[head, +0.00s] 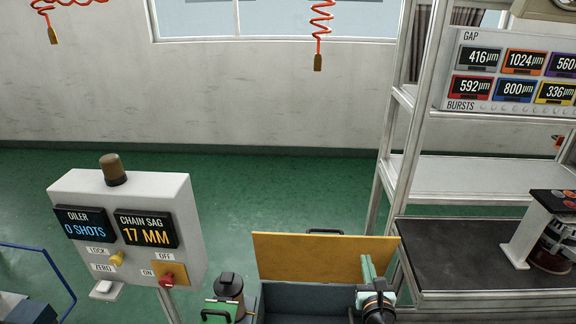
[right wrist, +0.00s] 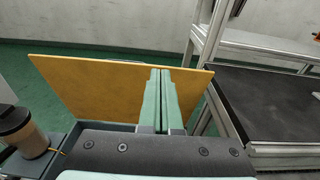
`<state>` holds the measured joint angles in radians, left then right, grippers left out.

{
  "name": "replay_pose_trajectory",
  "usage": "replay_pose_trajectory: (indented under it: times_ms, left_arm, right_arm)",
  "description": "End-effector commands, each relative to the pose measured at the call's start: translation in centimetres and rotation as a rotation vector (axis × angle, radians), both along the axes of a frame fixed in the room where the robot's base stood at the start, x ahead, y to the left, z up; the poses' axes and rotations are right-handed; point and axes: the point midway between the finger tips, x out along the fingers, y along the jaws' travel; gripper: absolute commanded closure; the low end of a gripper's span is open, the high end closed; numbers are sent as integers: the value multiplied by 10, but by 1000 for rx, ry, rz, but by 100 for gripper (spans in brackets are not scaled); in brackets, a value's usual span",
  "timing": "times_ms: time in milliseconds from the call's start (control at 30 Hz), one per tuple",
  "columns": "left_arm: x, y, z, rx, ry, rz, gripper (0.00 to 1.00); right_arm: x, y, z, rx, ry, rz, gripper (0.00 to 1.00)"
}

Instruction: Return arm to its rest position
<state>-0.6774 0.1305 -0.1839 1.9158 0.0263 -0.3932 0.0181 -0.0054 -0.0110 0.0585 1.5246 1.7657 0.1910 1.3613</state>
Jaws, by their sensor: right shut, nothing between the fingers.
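My right gripper (head: 367,270) is at the bottom of the head view, above the right part of a dark open bin with an upright yellow-brown panel (head: 300,257) behind it. In the right wrist view its two pale green fingers (right wrist: 165,78) are pressed together with nothing between them, and the panel (right wrist: 95,90) stands beyond them. The rest of my right arm is mostly out of the picture. My left gripper is not in view.
A grey control box (head: 150,195) with an oiler and chain sag display stands at left. A dark-topped workbench (head: 450,250) with a metal shelf frame is close on the right. A dark canister (head: 229,290) stands left of the bin. Green floor behind is clear.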

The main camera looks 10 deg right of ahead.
Motion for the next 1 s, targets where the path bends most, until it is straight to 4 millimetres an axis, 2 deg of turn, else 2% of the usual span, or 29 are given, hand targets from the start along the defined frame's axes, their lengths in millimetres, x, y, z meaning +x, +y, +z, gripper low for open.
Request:
replay_pose_trajectory:
  times_ms: [133,267,467,600,800,967,1000]
  left_arm:
    - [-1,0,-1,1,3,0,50]
    - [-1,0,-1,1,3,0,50]
    - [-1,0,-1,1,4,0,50]
    - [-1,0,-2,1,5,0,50]
    - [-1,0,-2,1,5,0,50]
    - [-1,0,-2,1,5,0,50]
    - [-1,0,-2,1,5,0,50]
  right_arm:
    - [-14,13,-7,-225,46,77,100]
    - [-41,42,-21,-655,119,232,100]
    - [-101,92,-60,-1406,206,538,100]
    - [-151,118,-93,-1920,218,772,100]
    - [-223,132,-131,-2562,150,1090,100]
    - [-257,131,-145,-2873,70,1252,100]
    - [-262,130,-147,2839,-56,-1242,100]
